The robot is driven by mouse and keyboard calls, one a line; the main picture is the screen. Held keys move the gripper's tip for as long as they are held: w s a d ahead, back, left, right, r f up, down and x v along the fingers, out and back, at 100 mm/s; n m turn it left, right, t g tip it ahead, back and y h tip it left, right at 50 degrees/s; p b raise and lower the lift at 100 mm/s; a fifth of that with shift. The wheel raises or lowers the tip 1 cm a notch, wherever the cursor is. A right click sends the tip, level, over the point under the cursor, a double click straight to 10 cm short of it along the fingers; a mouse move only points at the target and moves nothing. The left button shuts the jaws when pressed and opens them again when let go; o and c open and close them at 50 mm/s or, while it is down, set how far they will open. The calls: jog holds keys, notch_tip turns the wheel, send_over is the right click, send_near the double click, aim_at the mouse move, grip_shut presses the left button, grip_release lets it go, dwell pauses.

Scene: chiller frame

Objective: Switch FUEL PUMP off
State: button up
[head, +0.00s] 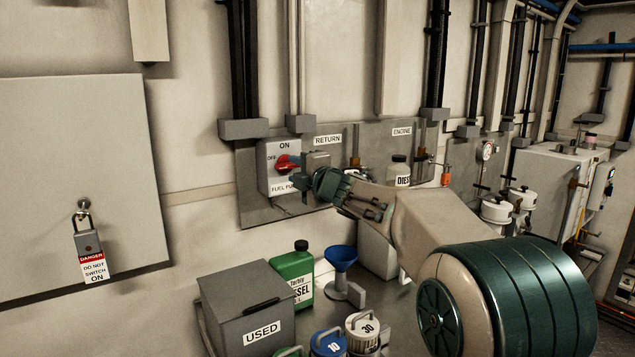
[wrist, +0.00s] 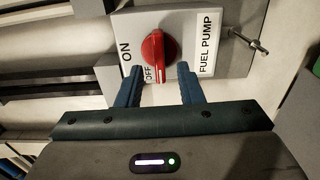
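The FUEL PUMP switch (head: 275,176) is a pale box on the wall panel with a red rotary knob (head: 287,162). In the wrist view the switch box (wrist: 213,22) appears turned sideways, and the knob (wrist: 155,48) is in full view. The knob's bar lies along the OFF direction, with its pale mark at the end near the OFF label. My gripper (head: 298,178) is in front of the box, at its lower right. In the wrist view my gripper's (wrist: 157,73) fingers are apart, one either side of the knob's OFF end, with no visible contact.
A DANGER tag with padlock (head: 88,250) hangs on the cabinet at left. A USED bin (head: 240,300), a green diesel can (head: 294,272) and a blue funnel (head: 342,258) stand below.

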jog(key=v, duration=1)
jog(key=shift+s+d+b, duration=0.25)
jog(key=shift+b, duration=0.15)
jog(key=s+d+f+m+g+h+p, duration=0.1)
jog(key=s+d+f+m+h+p, duration=0.3)
jog(key=d+m, duration=0.35)
jog(key=s+d+f+m+g+h+p, duration=0.1)
jog(key=s+d+f+m+h, duration=0.35)
jog(key=d+m+h, duration=0.3)
jog(key=s+f+m+g+p, duration=0.2)
jog(key=s+f+m+g, duration=0.3)
jog(key=s, duration=0.7)
jog(key=s+f+m+g+y+p, duration=0.1)
jog(key=s+f+m+g, duration=0.4)
jog(key=s, duration=0.7)
jog(key=shift+a+f+p, duration=0.35)
jog(key=shift+a+f, duration=0.1)
jog(key=shift+f, duration=0.45)
